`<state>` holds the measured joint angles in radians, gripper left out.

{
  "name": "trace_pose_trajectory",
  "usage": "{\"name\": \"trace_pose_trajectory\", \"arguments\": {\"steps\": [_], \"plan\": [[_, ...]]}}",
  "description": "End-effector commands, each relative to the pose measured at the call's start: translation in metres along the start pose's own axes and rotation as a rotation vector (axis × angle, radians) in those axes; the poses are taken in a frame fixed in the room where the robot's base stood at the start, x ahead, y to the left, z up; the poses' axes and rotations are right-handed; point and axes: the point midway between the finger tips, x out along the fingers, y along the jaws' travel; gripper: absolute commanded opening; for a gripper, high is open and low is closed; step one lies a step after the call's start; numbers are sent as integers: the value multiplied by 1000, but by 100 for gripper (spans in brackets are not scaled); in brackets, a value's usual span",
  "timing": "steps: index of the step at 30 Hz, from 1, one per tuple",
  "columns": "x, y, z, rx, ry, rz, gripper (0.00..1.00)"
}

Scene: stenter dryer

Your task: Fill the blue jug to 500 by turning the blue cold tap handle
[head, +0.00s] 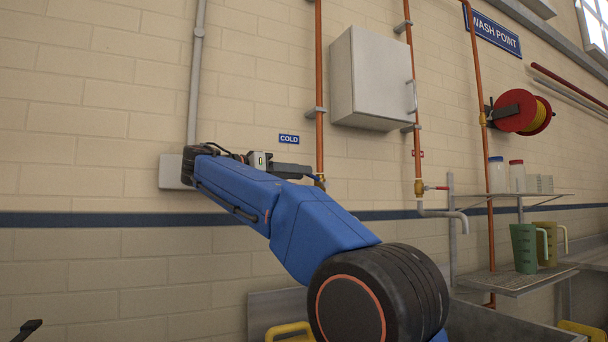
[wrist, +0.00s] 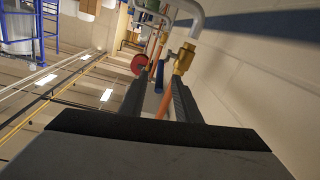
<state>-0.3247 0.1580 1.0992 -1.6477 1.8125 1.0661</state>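My gripper (wrist: 158,75) is open in the wrist view, with its two dark fingers apart. A blue handle (wrist: 159,78) shows in the gap between the fingers, and I cannot tell whether they touch it. A brass valve body (wrist: 184,58) with a grey bent pipe above it is just right of the fingertips. In the head view my gripper (head: 296,171) is at the cold-water pipe, below the COLD sign (head: 289,139). The brass fitting (head: 320,181) shows just beyond it; my arm hides the spout below. I see no blue jug in either view.
A red tap handle (head: 437,187) is on the pipe to the right. A green jug (head: 524,248) and a tan jug (head: 549,243) stand on the right shelf. A white cabinet (head: 368,80) hangs above. Part of a metal sink (head: 500,325) shows below my arm.

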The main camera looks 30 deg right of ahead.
Motion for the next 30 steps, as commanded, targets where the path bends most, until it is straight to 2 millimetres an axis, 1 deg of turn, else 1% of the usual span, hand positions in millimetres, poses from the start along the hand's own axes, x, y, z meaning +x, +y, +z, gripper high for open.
{"name": "trace_pose_trajectory", "arguments": {"steps": [1, 9, 15, 18, 21, 24, 30], "plan": [[-11, -1, 0, -1, 1, -4, 30], [-65, -1, 0, 0, 1, -4, 30], [-104, -1, 0, 0, 1, -3, 30], [-120, 0, 0, 1, 1, -2, 30], [-132, -1, 0, 1, 3, -4, 30], [-140, -1, 0, 0, 4, -6, 30], [-146, 0, -1, 1, 4, -6, 30]]}}
